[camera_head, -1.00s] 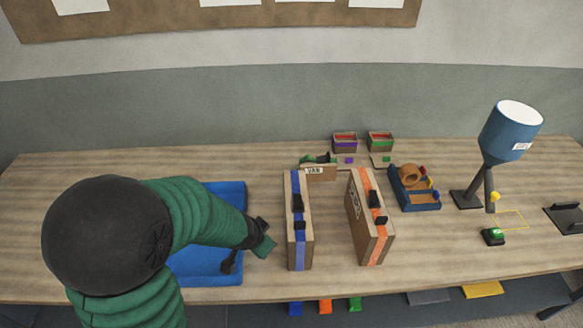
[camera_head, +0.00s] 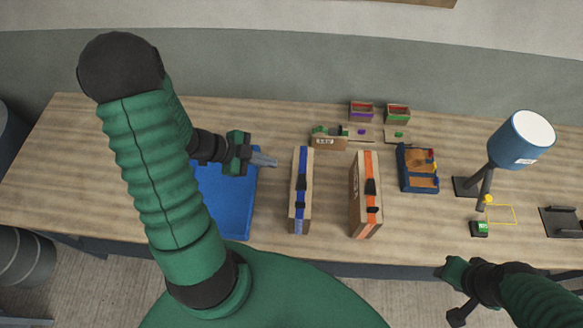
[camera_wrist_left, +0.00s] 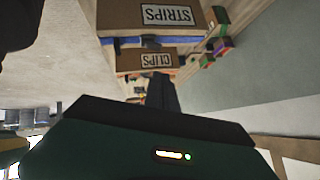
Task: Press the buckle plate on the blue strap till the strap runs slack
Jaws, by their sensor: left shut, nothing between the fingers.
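The blue strap (camera_head: 302,161) runs along the top of a brown upright box (camera_head: 309,185), labelled STRIPS in the left wrist view (camera_wrist_left: 165,17). A black buckle (camera_head: 301,183) sits on the strap about mid-length, with a second black piece (camera_head: 299,200) nearer the front. The strap looks flat against the box; its tension cannot be told. My left gripper (camera_head: 268,162) is shut and empty, left of the box's far end and apart from it. It also shows in the left wrist view (camera_wrist_left: 160,92). My right gripper (camera_head: 450,293) is at the lower right, off the table's front edge.
A blue tray (camera_head: 237,218) lies under my left arm. A box with an orange strap (camera_head: 369,165) stands to the right, then a blue organiser (camera_head: 418,184) and a blue lamp (camera_head: 520,138). Small bins (camera_head: 362,112) stand behind. Bare table separates the two strapped boxes.

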